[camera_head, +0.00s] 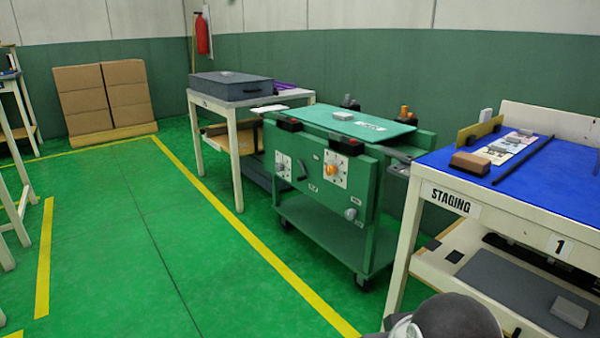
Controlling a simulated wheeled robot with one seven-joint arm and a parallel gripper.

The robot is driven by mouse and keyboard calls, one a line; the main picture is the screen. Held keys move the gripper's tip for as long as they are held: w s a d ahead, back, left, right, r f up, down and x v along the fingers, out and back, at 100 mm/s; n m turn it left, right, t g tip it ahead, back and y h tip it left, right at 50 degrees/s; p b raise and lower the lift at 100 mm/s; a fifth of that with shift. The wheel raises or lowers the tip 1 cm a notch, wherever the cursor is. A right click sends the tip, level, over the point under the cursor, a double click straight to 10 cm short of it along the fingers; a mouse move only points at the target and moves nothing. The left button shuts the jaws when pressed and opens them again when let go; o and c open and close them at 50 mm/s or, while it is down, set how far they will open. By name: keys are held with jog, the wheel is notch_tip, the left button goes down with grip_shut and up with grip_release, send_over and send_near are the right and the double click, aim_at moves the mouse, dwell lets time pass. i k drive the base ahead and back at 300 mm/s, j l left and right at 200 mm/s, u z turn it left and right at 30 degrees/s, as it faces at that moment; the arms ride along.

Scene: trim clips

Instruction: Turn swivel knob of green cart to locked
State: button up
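The green cart (318,205) stands on casters in the middle of the view, its front panel facing me. The panel carries an orange knob (331,170) on a white marked plate, a dark lever (302,170), a white dial plate (283,164) at the left, and a round grey knob (351,214) lower right. Small labels on the panel are too small to read, so I cannot tell which knob is the swivel knob or its setting. A dark rounded part of my arm shows at the bottom edge. My gripper is not in view.
A white table with a blue top (560,185), marked STAGING, stands close at the right. A table with a grey case (231,86) stands behind the cart at the left. Green floor (140,250) is open left of the cart. Cardboard boxes (103,97) stand far back.

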aim_at(351, 214)
jog(key=i+l, duration=0.2)
jog(key=i, duration=0.45)
jog(key=i+l+z, duration=0.1)
jog(key=i, duration=0.5)
